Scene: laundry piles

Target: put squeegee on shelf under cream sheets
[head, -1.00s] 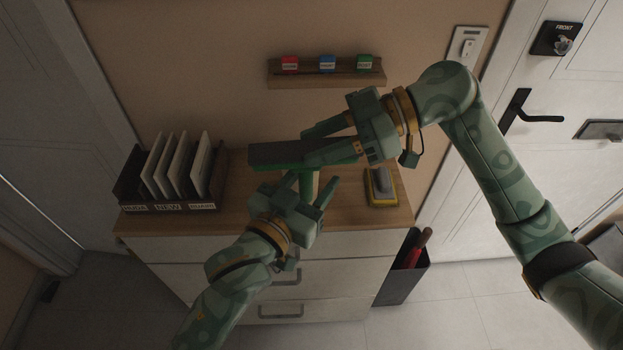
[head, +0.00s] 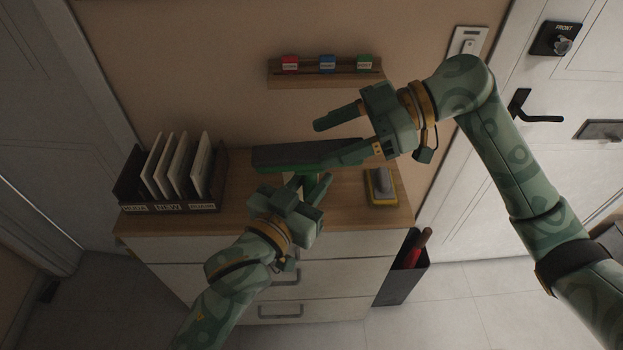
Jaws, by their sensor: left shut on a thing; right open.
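The squeegee (head: 290,156) has a long dark head with green along its lower edge and a short green handle. It is held above the cabinet top. My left gripper (head: 298,188) is shut on the handle from below. My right gripper (head: 318,145) is open. Its lower finger overlaps the right part of the squeegee head in view, and its upper finger stands clear above it; I cannot tell whether the lower finger touches. No cream sheets can be made out, and no shelf under them.
The wooden-topped cabinet (head: 240,215) carries a dark rack (head: 130,190) of pale upright panels and a yellow-and-grey item (head: 381,188). A small wall ledge (head: 320,80) holds red, blue and green blocks. A dark bin (head: 405,275) stands at the cabinet's right.

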